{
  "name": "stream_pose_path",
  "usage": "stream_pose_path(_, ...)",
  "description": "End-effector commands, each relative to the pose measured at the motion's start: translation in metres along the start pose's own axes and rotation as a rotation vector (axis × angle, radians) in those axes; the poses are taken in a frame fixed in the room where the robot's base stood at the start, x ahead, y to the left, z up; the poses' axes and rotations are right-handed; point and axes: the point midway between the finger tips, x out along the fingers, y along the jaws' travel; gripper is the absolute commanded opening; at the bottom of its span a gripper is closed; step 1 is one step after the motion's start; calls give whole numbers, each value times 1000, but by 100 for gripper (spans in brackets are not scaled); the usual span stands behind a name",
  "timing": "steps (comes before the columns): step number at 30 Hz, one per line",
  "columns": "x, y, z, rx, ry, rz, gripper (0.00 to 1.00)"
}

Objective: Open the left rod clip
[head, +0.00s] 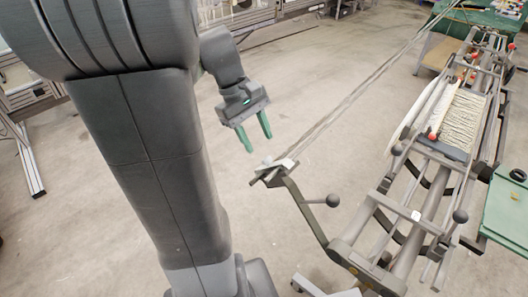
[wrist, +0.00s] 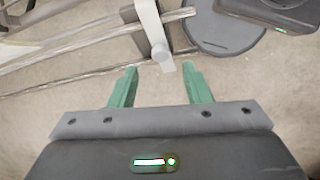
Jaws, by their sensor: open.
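My gripper (head: 258,144) hangs open and empty, with green fingers pointing down, just up and left of the rod end. At that end, small light-grey clip parts (head: 287,163) sit where the long thread bundle (head: 345,103) meets the dark bracket. In the wrist view, a pale grey lever-like piece (wrist: 152,30) with a rounded end comes down from the top, across the rods and threads (wrist: 90,55). Its end lies ahead of and between my open fingertips (wrist: 161,67), with no clear contact. I cannot tell from these views whether the clip is open or shut.
The loom frame (head: 425,215) with a pale woven roll (head: 462,118) stands at the right. A ball-ended lever (head: 332,200) sticks out beside the bracket. A green panel (head: 507,208) is at the right edge. Bare floor (head: 305,80) lies around my gripper.

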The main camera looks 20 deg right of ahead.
Motion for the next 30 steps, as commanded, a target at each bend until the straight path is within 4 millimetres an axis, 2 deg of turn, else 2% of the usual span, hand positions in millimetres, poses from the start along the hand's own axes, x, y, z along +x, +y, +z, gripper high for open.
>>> stream_pose_path(3, 24, 0, 0, 0, -3, -3, 44)
stream_pose_path(9, 47, 0, 0, 0, -2, -2, 44)
stream_pose_path(20, 53, 0, 0, 0, 1, -1, 44)
stream_pose_path(21, 53, 0, 0, 0, 1, -1, 42)
stream_pose_path(23, 53, 0, 0, 0, 1, -1, 31)
stream_pose_path(27, 53, 0, 0, 0, 1, -1, 3)
stream_pose_path(28, 53, 0, 0, 0, 1, -1, 0)
stream_pose_path(30, 53, 0, 0, 0, 1, -1, 0)
